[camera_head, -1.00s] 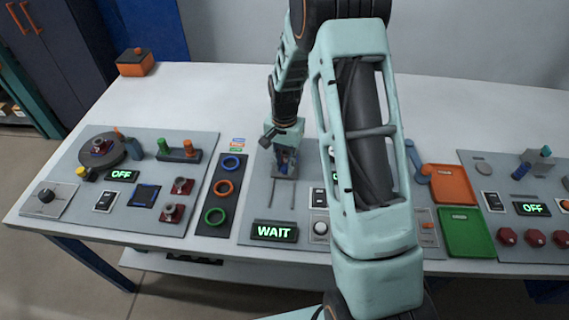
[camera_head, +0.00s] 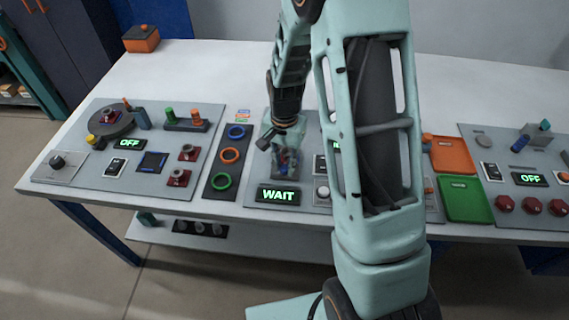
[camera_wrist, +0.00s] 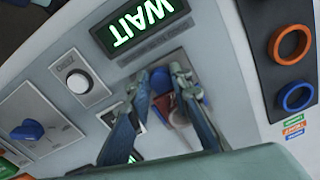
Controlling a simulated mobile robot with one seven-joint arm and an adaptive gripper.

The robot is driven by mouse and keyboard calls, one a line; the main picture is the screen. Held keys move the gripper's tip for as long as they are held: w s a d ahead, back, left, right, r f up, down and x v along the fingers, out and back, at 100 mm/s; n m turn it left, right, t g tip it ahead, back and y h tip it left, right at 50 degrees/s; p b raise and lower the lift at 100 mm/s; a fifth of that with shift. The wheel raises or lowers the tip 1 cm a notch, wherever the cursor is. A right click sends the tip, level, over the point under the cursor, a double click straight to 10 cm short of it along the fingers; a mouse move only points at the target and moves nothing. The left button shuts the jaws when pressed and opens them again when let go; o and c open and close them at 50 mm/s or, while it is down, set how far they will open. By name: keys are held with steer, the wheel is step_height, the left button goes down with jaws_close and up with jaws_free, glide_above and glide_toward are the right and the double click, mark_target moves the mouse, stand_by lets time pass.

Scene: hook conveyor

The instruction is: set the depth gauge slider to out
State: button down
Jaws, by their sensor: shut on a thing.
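The depth gauge slider (camera_wrist: 180,113) shows in the wrist view as a small red and blue piece between the fingers, partly hidden by them. My gripper (camera_wrist: 162,78) is shut on it, just beside the lit WAIT display (camera_wrist: 143,22). In the head view my gripper (camera_head: 286,165) is low over the middle panel, directly behind the WAIT display (camera_head: 278,195). It covers the slider's track there, so I cannot read any mark for its position.
A dark strip with three coloured rings (camera_head: 230,155) lies left of my gripper. A round white button (camera_wrist: 78,83) and a blue knob (camera_wrist: 28,130) sit on the same panel. Orange (camera_head: 451,155) and green (camera_head: 464,199) trays lie to the right.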

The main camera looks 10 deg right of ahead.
steer(key=shift+s+a, duration=0.1)
steer(key=shift+s, duration=0.15)
steer(key=c, duration=1.7)
jaws_free()
steer(key=shift+c, duration=0.2)
step_height(320, 180, up, 12)
